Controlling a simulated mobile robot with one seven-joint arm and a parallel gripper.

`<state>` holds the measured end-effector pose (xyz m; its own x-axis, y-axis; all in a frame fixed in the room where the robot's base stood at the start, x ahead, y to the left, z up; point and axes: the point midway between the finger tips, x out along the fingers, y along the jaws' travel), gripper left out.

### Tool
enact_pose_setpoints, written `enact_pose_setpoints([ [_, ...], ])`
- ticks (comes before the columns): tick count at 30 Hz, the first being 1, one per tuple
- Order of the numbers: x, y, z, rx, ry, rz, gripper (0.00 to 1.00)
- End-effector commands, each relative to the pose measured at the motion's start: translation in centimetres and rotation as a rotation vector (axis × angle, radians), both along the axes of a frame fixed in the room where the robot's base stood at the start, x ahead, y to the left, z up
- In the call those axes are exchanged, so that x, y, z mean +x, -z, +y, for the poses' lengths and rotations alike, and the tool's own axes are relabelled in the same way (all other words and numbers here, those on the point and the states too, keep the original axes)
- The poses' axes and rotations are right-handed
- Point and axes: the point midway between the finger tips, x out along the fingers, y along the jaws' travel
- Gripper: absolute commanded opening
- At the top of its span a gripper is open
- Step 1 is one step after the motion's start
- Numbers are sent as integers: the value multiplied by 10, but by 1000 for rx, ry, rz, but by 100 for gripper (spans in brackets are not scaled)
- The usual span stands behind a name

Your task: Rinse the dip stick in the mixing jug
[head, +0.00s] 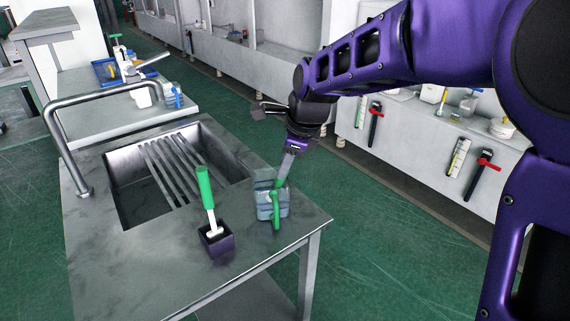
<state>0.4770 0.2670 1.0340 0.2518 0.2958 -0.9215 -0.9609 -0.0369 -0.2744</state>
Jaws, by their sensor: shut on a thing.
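The mixing jug (265,208), clear bluish with a green handle, stands upright on the steel table near its right edge. My gripper (286,168) is directly above the jug, pointing down and tilted, shut on a thin stick, which I take to be the dip stick (279,183). The stick's greenish part shows at the jug's mouth, with its lower end in or behind the jug wall. The picture is too small to tell how deep it reaches or whether it touches the jug.
A green-handled tool (206,187) stands in a dark purple holder (216,241) left of the jug. Behind are a sink (128,205) with slats and a curved tap (61,132). The table's front corner is clear. Another bench (90,122) holds a blue tray (105,70).

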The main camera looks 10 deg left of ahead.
Motion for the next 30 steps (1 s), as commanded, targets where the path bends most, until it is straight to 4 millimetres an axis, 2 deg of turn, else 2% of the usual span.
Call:
enact_pose_setpoints([
  [3,0,-15,0,1,0,-2,0],
  [30,1,-85,0,1,1,-3,0],
])
